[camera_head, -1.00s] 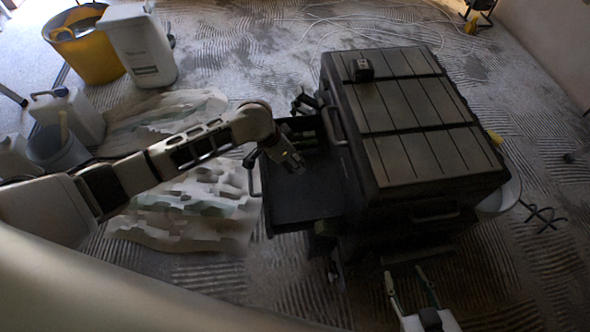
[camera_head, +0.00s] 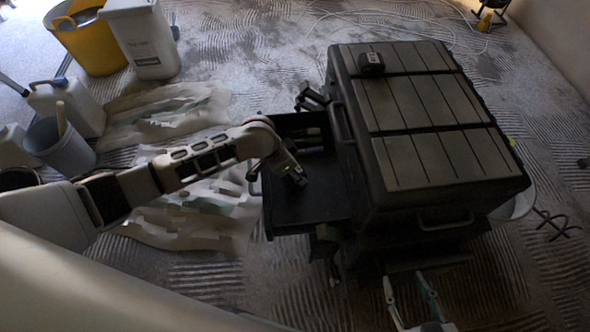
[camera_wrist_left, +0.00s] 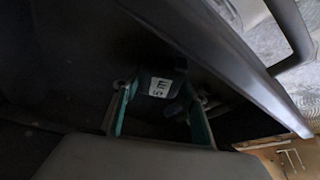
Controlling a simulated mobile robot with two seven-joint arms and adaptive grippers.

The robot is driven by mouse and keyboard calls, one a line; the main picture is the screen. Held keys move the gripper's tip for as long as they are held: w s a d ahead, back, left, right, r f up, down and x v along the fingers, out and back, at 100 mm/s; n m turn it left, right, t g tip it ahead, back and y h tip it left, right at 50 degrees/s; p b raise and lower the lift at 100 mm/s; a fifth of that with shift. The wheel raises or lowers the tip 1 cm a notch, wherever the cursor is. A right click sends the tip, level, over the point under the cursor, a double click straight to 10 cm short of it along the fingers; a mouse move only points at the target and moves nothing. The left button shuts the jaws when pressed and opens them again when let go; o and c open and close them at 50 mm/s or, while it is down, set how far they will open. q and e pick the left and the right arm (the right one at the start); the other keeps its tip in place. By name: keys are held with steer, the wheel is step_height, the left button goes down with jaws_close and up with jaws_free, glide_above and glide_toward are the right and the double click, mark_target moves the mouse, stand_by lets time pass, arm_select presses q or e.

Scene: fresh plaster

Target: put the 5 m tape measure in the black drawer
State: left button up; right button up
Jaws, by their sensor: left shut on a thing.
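The 5 m tape measure (camera_wrist_left: 160,86), dark with a white "5 m" label, sits between the teal fingers of my left gripper (camera_wrist_left: 158,100) in the left wrist view. My left gripper (camera_head: 299,180) is shut on it, over the open black drawer (camera_head: 290,215). In the head view the tape is too dark to make out at the fingertips. The drawer is pulled out to the left from the black tool chest (camera_head: 420,135). My right gripper (camera_head: 408,292) is open and empty, in front of the chest.
Another small black object with a pale label (camera_head: 371,62), like a tape measure, lies on the chest top. Some items lie at the drawer's back edge. A yellow tub (camera_head: 88,40), a white bucket (camera_head: 142,42) and a grey bucket (camera_head: 62,150) stand at the left.

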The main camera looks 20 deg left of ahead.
arm_select(q)
steer(key=shift+f, duration=0.15)
steer(key=o, duration=1.2)
steer(key=shift+o, duration=0.2)
arm_select(e)
steer(key=shift+s+d+f, duration=0.15)
steer(key=shift+s+f, duration=0.15)
steer(key=shift+f, duration=0.15)
